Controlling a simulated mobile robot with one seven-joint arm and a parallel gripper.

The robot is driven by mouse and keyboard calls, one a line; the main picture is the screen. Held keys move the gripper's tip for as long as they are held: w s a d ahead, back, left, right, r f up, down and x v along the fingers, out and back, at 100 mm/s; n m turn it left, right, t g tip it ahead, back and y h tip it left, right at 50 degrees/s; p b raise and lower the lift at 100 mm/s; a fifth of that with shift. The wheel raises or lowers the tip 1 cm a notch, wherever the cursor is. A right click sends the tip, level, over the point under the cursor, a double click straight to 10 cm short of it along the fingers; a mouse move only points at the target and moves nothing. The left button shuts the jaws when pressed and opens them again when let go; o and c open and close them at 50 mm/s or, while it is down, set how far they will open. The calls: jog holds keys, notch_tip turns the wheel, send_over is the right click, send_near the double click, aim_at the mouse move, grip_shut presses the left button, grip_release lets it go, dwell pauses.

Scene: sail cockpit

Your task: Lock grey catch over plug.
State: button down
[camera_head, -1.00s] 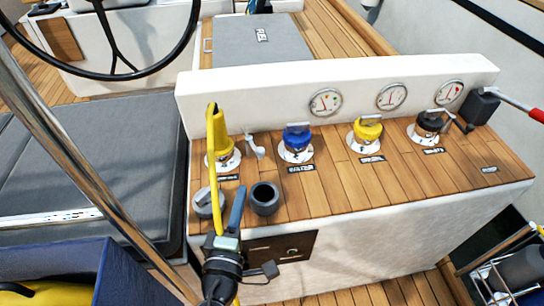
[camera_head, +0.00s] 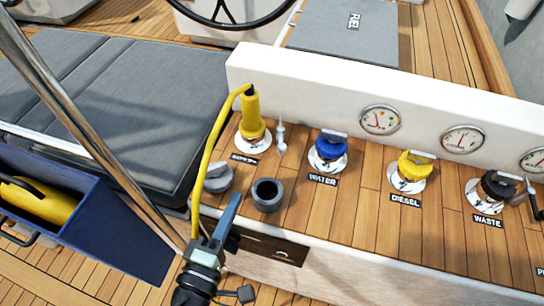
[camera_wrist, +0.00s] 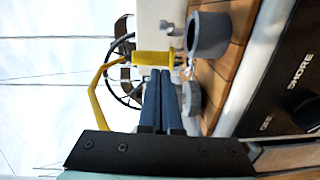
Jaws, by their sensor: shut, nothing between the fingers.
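The yellow plug (camera_head: 252,118) stands upright in a round white-ringed socket at the console's left end, with a yellow cable (camera_head: 208,150) looping from its top. The small grey catch (camera_head: 281,141) stands close to the right of the plug, apart from it and not across it. My gripper (camera_head: 234,200) is shut and empty in front of the console, below and nearer than the plug and catch. In the wrist view its blue fingers (camera_wrist: 160,73) lie together, pointing toward the yellow plug (camera_wrist: 153,58).
A dark grey cup (camera_head: 267,205) and a grey round cap (camera_head: 219,178) stand on the wood between my gripper and the plug. Blue, yellow and black filler caps line the console to the right. A steel pole (camera_head: 98,130) slants at left.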

jog(key=shift+w, duration=0.1)
jog(key=x, duration=1)
jog(key=shift+w+d+r+p, duration=0.15)
jog(key=shift+w+d+p, duration=0.05)
jog(key=shift+p, duration=0.15)
jog(key=shift+w+d, duration=0.2)
jog(key=shift+d, duration=0.35)
jog(key=shift+w+d, duration=0.2)
jog(key=shift+d, duration=0.4)
jog(key=shift+w+d+f, duration=0.2)
jog(key=shift+w+d, duration=0.1)
jog(key=shift+d, duration=0.25)
jog(key=shift+s+y, duration=0.1)
jog(key=shift+y, duration=0.2)
